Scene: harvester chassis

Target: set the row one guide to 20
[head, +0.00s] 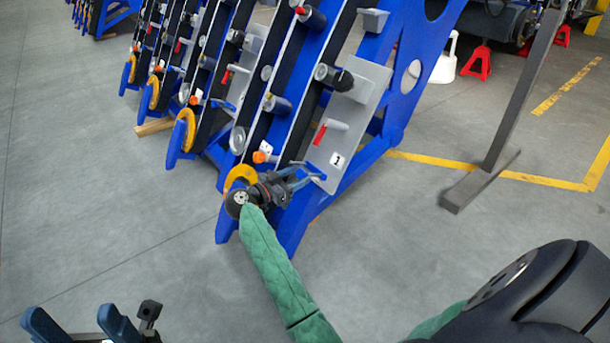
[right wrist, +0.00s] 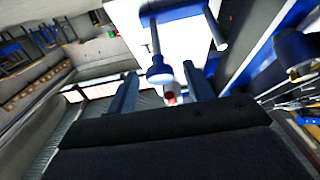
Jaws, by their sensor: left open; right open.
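The row one panel (head: 352,110) is a pale plate with a "1" label (head: 337,159), a red-tipped lever (head: 320,134) and a dark knob (head: 343,80). A bright blue handle (head: 317,177) shows at its lower end. My right gripper (head: 302,178) is open at this lower end, close to the handle. In the right wrist view a blue knob on a rod (right wrist: 159,73) appears between the open fingers; I cannot tell whether they touch it. A red-tipped part (right wrist: 171,97) lies behind. No scale reading is legible. My left gripper (head: 75,325) is open and empty, low at left.
More blue row units (head: 180,135) with yellow discs stand to the left of row one. A blue frame (head: 395,85) rises behind the panel. A dark post with a foot (head: 480,180) stands at right. The grey floor in front is clear.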

